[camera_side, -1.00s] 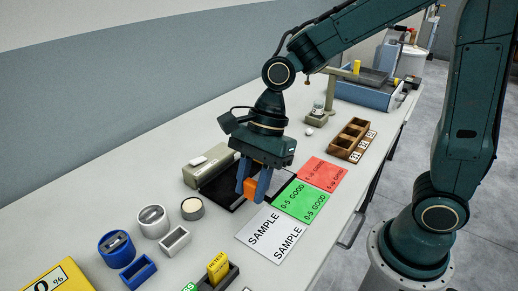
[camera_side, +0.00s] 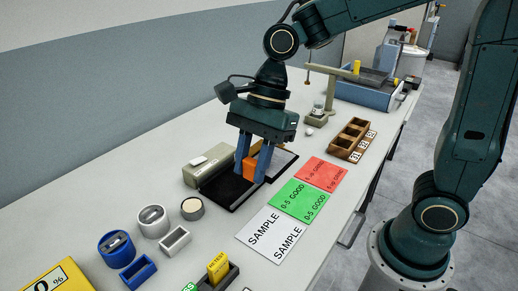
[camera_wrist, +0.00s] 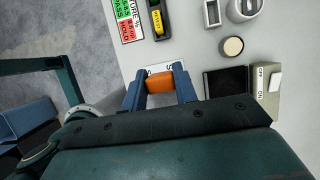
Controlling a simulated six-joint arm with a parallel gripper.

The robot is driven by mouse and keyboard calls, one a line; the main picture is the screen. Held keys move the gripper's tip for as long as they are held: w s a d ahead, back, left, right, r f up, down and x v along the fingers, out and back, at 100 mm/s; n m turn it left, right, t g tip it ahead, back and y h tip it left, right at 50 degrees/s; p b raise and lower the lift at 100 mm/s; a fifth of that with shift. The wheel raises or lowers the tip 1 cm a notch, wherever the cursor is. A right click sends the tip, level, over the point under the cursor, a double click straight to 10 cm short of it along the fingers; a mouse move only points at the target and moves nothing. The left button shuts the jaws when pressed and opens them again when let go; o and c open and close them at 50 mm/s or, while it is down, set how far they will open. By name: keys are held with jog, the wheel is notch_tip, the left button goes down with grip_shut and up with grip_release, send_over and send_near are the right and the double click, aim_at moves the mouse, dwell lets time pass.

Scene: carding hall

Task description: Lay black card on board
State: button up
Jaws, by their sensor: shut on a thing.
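My gripper (camera_side: 254,178) is shut on an orange block (camera_side: 251,163); it also shows between the blue fingers in the wrist view (camera_wrist: 160,82). I cannot tell whether the block is fixed to a card. A flat black panel (camera_side: 228,191) lies on the bench below and left of the fingers, beside a grey-green box (camera_side: 206,165). The panel also shows right of my fingers in the wrist view (camera_wrist: 226,82). A pale, dark-edged panel (camera_side: 284,160) shows just right of the fingers, partly hidden by them. Which dark surface is card and which is board is unclear.
A white SAMPLE sheet (camera_side: 271,236), a green sheet (camera_side: 300,201) and a red sheet (camera_side: 325,173) lie in front. A wooden compartment box (camera_side: 352,139) stands at right. A round pot (camera_side: 192,208) and several small holders stand at left.

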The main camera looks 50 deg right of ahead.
jog(key=shift+w, duration=0.15)
jog(key=shift+w+d+r, duration=0.1)
jog(key=shift+w+r, duration=0.05)
jog(key=shift+w, duration=0.5)
jog(key=w+d+r, duration=0.1)
jog(key=w+d, duration=0.2)
jog(key=w, duration=0.5)
send_over(219, 196)
jog(key=d, duration=0.1)
jog(key=shift+d+f, duration=0.1)
jog(key=shift+d, duration=0.1)
jog(key=shift+f, duration=0.1)
notch_tip(219, 196, down, 20)
jog(key=shift+r, duration=0.1)
dwell(0.5)
